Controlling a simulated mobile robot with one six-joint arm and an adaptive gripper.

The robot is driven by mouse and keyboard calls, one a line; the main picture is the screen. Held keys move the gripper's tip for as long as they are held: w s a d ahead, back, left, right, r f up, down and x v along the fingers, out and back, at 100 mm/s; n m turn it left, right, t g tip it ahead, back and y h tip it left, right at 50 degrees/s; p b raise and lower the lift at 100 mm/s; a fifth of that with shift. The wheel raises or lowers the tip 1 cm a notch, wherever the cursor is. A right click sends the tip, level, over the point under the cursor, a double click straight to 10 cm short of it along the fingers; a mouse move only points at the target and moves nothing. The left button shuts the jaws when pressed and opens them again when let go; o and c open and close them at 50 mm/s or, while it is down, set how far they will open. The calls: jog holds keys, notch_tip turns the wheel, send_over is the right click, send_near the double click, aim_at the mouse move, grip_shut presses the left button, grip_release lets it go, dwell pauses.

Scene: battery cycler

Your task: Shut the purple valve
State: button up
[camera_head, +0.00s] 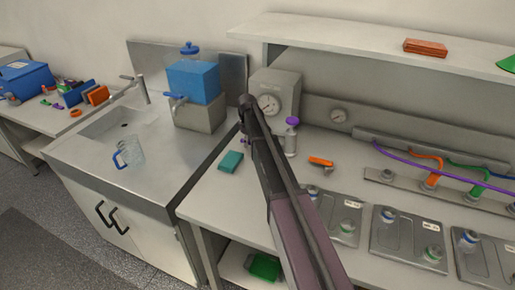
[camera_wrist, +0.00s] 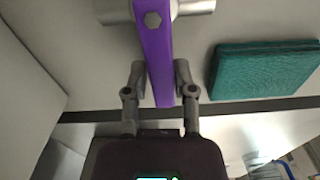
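The purple valve's handle (camera_wrist: 156,50) fills the upper middle of the wrist view, with a hex nut (camera_wrist: 153,19) near its upper end. It lies roughly crosswise to the short silver pipe (camera_wrist: 196,7) behind it. My gripper (camera_wrist: 160,78) has one finger on each side of the handle, near its free end, with no clear gap visible on either side. In the head view, a small purple part (camera_head: 243,142) shows beside my arm at the left end of the bench; my arm hides the gripper and most of the valve there.
A teal box (camera_head: 230,161) lies close by; it also shows right of the handle in the wrist view (camera_wrist: 262,70). A grey gauge box (camera_head: 283,88) stands behind. A purple-topped bottle (camera_head: 291,140) and an orange tool (camera_head: 321,161) are to the right. A sink counter is left.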

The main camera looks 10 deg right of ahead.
jog(key=shift+w+d, duration=0.15)
jog(key=shift+w, duration=0.05)
dwell(0.4)
jog(key=shift+o, duration=1.2)
jog(key=shift+r, duration=0.15)
notch_tip(320, 180, up, 8)
jog(key=p, duration=0.8)
jog(key=shift+w+d, duration=0.1)
jog(key=shift+s, duration=0.6)
jog(key=s+a+m, duration=0.1)
jog(key=s+m, duration=0.9)
jog(key=s, duration=2.3)
jog(key=shift+s, duration=0.2)
